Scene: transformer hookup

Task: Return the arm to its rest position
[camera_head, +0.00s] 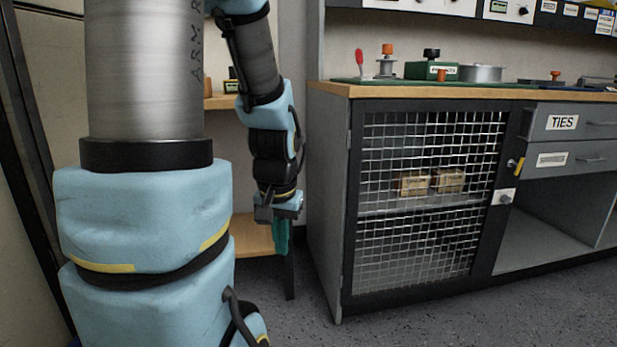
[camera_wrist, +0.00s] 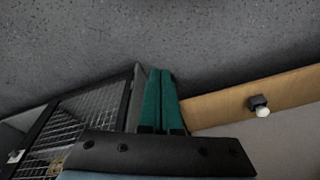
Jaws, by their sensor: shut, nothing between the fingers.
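My arm hangs down in the middle of the head view, with my gripper (camera_head: 282,238) pointing at the floor. Its teal fingers show side by side in the wrist view (camera_wrist: 161,98), shut and with nothing between them. In the head view my gripper hangs in front of a low wooden shelf (camera_head: 250,236), left of the grey mesh-door cabinet (camera_head: 327,215). I cannot tell how far it is from either.
The cabinet carries a wooden worktop (camera_head: 440,93) with tools on it and holds small boxes (camera_head: 413,185) behind mesh. A drawer marked TIES (camera_head: 563,123) is at right. The speckled floor (camera_head: 400,320) is clear. A small knob-like item (camera_wrist: 259,106) sits on the wooden board.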

